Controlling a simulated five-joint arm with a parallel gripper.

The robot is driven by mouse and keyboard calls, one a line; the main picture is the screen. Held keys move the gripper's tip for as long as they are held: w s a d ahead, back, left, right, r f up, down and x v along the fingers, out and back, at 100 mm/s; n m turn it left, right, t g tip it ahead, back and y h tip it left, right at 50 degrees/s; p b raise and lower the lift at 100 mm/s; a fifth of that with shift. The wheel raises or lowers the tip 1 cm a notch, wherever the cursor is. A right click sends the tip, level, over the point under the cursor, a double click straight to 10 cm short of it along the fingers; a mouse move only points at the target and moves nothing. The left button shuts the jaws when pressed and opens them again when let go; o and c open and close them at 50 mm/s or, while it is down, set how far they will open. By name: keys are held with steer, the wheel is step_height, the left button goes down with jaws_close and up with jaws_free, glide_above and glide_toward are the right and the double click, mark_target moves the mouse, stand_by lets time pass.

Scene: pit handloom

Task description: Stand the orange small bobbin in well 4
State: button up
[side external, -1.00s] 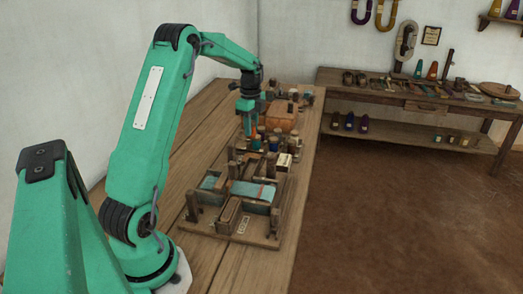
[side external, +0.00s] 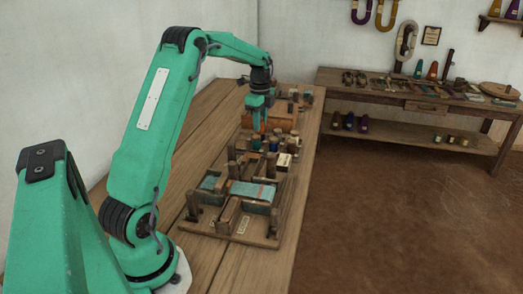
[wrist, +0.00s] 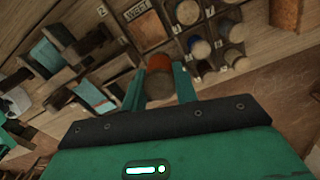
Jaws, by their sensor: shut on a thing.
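My gripper (wrist: 159,85) is shut on the orange small bobbin (wrist: 159,63), which shows between the fingertips in the wrist view. In the side view my gripper (side external: 259,125) is over the far part of the bench, close to the group of bobbins. The bobbin rack (wrist: 212,68) lies just beyond and to the right of the held bobbin in the wrist view, with several bobbins in its wells. I cannot tell which well is number 4. I cannot tell whether the held bobbin touches the rack.
The small loom frame (side external: 245,222) with blue cloth (side external: 252,190) stands nearer on the bench. An orange-brown box (side external: 283,120) stands behind the gripper. Upright posts rise near the rack. The bench's left side (side external: 190,140) is clear.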

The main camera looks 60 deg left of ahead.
steer(key=a+f, duration=0.2)
steer(key=a, duration=0.1)
steer(key=s+a+f, duration=0.1)
steer(key=a+f, duration=0.1)
steer(key=a, duration=0.2)
steer(key=s+a+f, duration=0.1)
steer(key=a+f, duration=0.2)
steer(key=a, duration=0.1)
steer(key=shift+s+a, duration=0.1)
steer(key=shift+a, duration=0.05)
steer(key=shift+f, duration=1.95)
steer(key=shift+f, duration=0.15)
steer(key=o, duration=1)
steer(key=shift+c, duration=0.2)
steer(key=shift+r, duration=0.2)
step_height(320, 180, up, 12)
